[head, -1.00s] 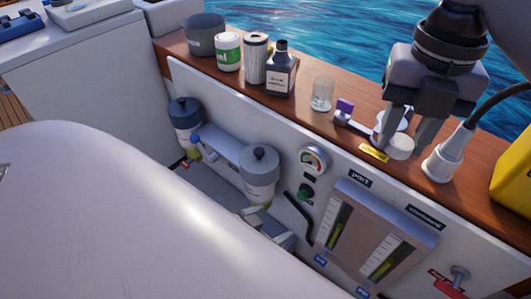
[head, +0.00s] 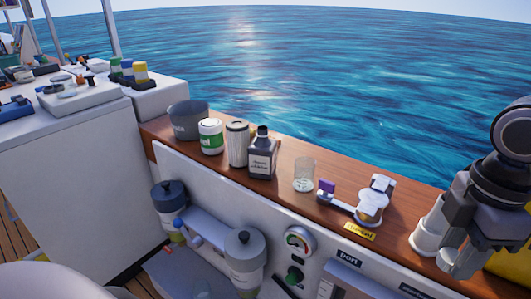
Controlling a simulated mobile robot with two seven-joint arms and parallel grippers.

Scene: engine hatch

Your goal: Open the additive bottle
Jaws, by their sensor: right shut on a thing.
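The additive bottle (head: 262,160) is dark with a pale label. It stands upright on the wooden ledge, with a dark cap (head: 262,131) on its neck. My right gripper (head: 462,262) is at the far right, well away from the bottle, pointing down beside a white cone-shaped fitting (head: 428,235). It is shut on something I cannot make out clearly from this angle. My left gripper is not in view.
On the wooden ledge, a grey pot (head: 188,122), green-and-white can (head: 211,136) and pleated filter (head: 237,145) stand left of the bottle. A clear glass (head: 304,174) and white filler fitting (head: 371,208) stand right. A yellow container (head: 511,260) is partly hidden.

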